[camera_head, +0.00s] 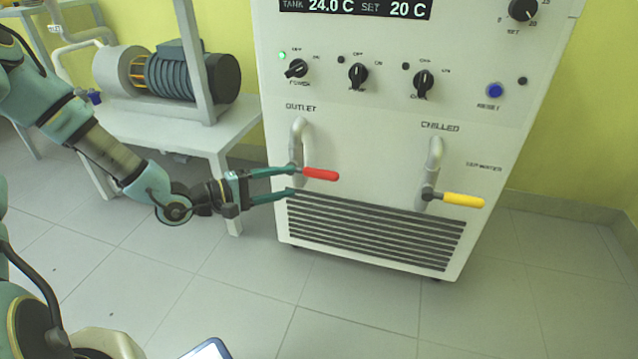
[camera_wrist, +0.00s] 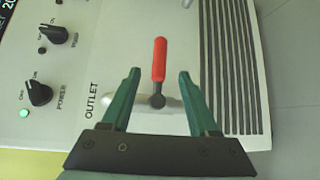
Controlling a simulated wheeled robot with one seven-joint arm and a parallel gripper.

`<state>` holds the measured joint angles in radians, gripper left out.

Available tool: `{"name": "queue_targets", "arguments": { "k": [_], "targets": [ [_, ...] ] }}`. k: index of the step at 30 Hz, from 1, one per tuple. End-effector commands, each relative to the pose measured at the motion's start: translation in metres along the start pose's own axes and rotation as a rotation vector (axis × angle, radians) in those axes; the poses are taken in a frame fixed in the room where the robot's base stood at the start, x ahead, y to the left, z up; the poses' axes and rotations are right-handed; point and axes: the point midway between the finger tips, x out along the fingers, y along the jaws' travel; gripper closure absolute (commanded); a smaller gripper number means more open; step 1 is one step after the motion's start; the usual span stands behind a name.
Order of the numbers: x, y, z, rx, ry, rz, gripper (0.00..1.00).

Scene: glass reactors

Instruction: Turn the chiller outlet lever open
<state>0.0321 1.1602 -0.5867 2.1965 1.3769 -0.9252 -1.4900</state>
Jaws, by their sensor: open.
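The chiller (camera_head: 370,145) is a pale cabinet with knobs and a display on its front. Its outlet lever (camera_head: 321,174) has a red grip and points right, across its grey pipe (camera_head: 298,135), below the word OUTLET. In the wrist view the red lever (camera_wrist: 159,60) points up the picture from a dark hub, between my two green fingers. My gripper (camera_head: 285,182) comes in from the left and is open, with its fingertips near the lever's hub. In the wrist view my gripper (camera_wrist: 160,76) has a gap on both sides of the lever. I cannot tell whether a finger touches the hub.
A second lever with a yellow grip (camera_head: 463,200) sits at the right under CHILLED, also pointing right. A vent grille (camera_head: 370,232) lies below the levers. A white table (camera_head: 190,130) with a motor pump (camera_head: 170,72) stands left of the chiller.

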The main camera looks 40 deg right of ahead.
Motion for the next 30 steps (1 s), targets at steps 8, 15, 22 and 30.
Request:
{"name": "queue_targets", "arguments": {
  "k": [8, 15, 22, 30],
  "targets": [
    [0.043, -0.002, 0.001, 0.003, -0.004, -0.002, 0.39],
    [0.084, -0.002, 0.000, 0.004, -0.001, -0.003, 0.39],
    [0.103, -0.001, 0.000, 0.003, 0.001, -0.003, 0.39],
    [0.105, 0.000, 0.000, 0.002, 0.001, -0.004, 0.39]
  ]
}}
